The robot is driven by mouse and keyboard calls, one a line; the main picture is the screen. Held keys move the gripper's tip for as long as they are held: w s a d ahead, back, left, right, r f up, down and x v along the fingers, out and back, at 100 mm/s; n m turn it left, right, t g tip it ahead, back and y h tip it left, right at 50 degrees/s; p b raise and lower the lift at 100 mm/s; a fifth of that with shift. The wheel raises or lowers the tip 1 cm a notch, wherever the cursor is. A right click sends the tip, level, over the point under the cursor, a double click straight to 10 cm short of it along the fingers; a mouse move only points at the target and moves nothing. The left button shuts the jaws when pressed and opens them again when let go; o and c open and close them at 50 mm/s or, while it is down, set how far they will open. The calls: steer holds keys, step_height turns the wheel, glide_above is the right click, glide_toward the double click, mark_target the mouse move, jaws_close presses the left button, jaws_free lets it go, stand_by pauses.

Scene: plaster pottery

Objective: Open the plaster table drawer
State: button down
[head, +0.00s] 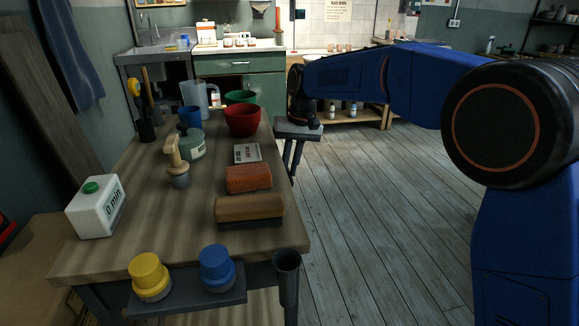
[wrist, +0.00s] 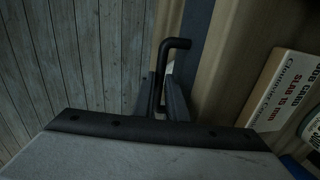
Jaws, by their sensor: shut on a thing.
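The plaster table (head: 130,215) shows in the head view with its wooden top and right edge. Its drawer front is not visible there. In the wrist view a dark bent bar handle (wrist: 176,43) stands out from a narrow dark strip (wrist: 196,40), seemingly the drawer front. My gripper (wrist: 160,98) has its fingers on both sides of the handle and is shut on it. How far the drawer is open I cannot tell.
A printed job card (wrist: 283,92) shows at right in the wrist view. The floor (head: 380,230) right of the table is clear.

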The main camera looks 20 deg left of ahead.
steer(key=w+d, duration=0.7)
steer(key=d, duration=0.4)
steer(key=w+d, duration=0.7)
steer(key=d, duration=0.4)
steer(key=shift+d, duration=0.35)
steer(key=c, duration=2)
jaws_free()
steer(key=shift+c, duration=0.2)
step_height(320, 180, up, 17)
steer(key=w+d, duration=0.1)
steer(key=d, duration=0.1)
steer(key=shift+w+d, duration=0.3)
steer(key=shift+d, duration=0.1)
